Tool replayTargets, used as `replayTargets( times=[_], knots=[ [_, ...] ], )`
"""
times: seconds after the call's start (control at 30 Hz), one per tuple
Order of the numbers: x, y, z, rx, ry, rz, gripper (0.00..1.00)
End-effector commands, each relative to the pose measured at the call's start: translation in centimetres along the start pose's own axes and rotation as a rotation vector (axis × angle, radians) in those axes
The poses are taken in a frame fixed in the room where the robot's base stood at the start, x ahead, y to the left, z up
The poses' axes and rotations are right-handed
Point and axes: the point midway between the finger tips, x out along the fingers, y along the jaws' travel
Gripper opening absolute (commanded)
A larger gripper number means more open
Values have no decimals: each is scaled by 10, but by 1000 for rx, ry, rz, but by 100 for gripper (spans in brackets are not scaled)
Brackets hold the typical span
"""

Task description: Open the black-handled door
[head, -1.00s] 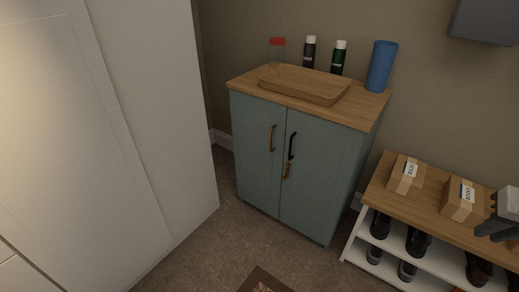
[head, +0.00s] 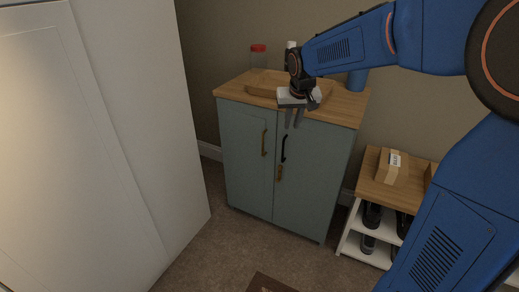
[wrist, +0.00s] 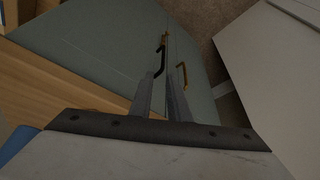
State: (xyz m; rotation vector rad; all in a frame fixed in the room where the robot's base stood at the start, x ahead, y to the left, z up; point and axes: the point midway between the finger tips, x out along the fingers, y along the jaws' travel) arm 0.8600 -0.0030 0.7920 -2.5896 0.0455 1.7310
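The grey-green cabinet has two shut doors. The right door (head: 310,180) carries a black handle (head: 284,148) with a brass piece (head: 280,173) just below it. The left door (head: 243,160) carries a brass handle (head: 265,142). My gripper (head: 294,124) points down in front of the cabinet's top front edge, above the black handle. Its fingers are apart with nothing between them. In the wrist view the black handle (wrist: 160,60) lies just beyond the fingertips (wrist: 160,76), apart from them, and the brass handle (wrist: 182,76) is beside it.
A wooden tray (head: 262,90), a red-lidded jar (head: 258,55) and a blue cylinder (head: 356,80) stand on the cabinet top (head: 345,106). A white panel (head: 100,140) stands at left. A shoe bench (head: 372,190) with a box (head: 391,166) is at right.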

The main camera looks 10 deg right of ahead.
Motion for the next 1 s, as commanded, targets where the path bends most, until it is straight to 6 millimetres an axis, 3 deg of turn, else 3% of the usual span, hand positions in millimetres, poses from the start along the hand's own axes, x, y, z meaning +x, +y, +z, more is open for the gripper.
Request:
replayTargets(
  times=[0.27,1.0],
  knots=[
    [22,-1,-3,0,-3,1,16],
    [149,-1,-2,1,-3,0,16]
  ],
)
